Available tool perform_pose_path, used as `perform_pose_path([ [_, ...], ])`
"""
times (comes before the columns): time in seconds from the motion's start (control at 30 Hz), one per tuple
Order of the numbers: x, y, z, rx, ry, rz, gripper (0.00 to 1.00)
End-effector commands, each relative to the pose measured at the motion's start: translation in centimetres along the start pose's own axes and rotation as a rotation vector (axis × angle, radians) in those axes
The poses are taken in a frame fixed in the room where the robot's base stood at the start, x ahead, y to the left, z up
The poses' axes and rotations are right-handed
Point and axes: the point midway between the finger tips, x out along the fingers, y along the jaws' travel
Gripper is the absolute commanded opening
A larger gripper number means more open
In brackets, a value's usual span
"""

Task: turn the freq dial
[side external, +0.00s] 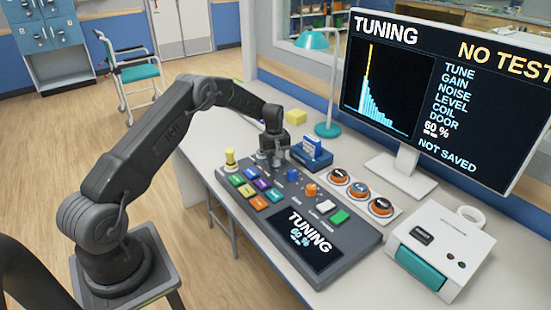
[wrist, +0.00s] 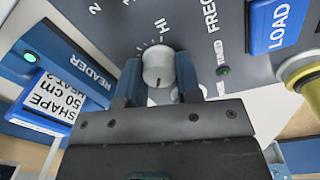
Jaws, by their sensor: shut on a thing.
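The freq dial (wrist: 157,66) is a pale grey round knob on the dark console, with scale ticks and "HI" printed beside it in the wrist view. "FREQ" is printed to its right. My gripper (wrist: 158,76) is shut on the dial, one blue-grey finger on each side. In the side external view my gripper (side external: 273,157) is at the back edge of the console (side external: 345,262) and hides the dial. The console screen (side external: 307,240) reads TUNING 60 %.
A blue reader (side external: 312,153) stands close to the gripper; in the wrist view it holds a "SHAPE 50 cm" card (wrist: 50,102). The monitor (side external: 432,90) shows NO TEST and NOT SAVED.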

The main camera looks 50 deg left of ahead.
Motion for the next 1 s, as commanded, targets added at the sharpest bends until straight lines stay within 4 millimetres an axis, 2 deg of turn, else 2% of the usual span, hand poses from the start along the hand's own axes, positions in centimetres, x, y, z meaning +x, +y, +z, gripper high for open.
perform_pose_path([
  [0.37,-0.04,0.05,-0.05,-0.005,0.002,0.002,0.08],
  [0.4,-0.04,0.05,-0.05,-0.005,0.002,0.002,0.33],
  [0.63,-0.02,0.02,-0.03,-0.004,0.001,0.001,0.55],
  [0.67,-0.02,0.02,-0.03,-0.004,0.001,0.001,0.57],
  [1.0,-0.65,0.03,-0.04,-0.004,0.001,0.001,0.57],
])
